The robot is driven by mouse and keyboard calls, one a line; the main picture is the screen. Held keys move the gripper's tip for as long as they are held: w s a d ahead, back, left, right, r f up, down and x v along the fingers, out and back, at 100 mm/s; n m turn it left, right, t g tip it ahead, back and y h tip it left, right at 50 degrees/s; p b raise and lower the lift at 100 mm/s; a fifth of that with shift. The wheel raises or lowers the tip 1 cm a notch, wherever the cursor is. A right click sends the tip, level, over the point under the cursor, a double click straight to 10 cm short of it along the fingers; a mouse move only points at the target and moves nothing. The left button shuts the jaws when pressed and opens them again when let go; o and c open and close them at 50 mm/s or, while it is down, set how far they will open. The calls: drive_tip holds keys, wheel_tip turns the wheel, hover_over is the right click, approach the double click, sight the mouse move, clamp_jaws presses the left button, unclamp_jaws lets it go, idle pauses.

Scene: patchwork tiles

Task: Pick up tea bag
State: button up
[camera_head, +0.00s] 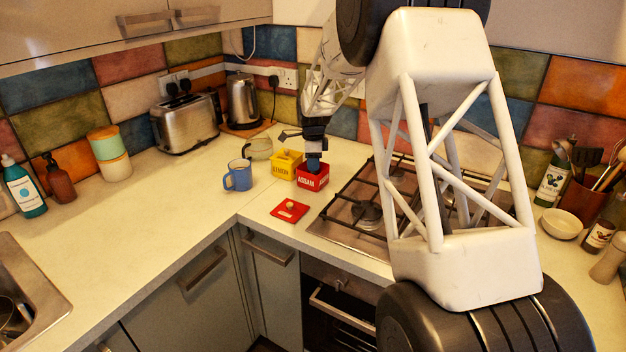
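A red open box marked ASSAM (312,181) stands on the counter beside the hob. My gripper (313,166) points down at the box's open top, with its tips at or just inside the opening. The gripper is small and dark here, so I cannot tell whether its fingers are open or shut. No tea bag can be made out; the inside of the red box is mostly hidden by the gripper and the box wall. A yellow box (285,166) with dark lettering stands just left of the red one. A red lid (290,210) with a small knob lies flat in front of the boxes.
The gas hob (340,222) with raised grates is close on the right. A toaster (186,123) and kettle (243,101) stand behind. The left counter is largely clear.

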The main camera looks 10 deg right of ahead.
drive_tip(key=shift+f, duration=1.4)
clamp_jaws()
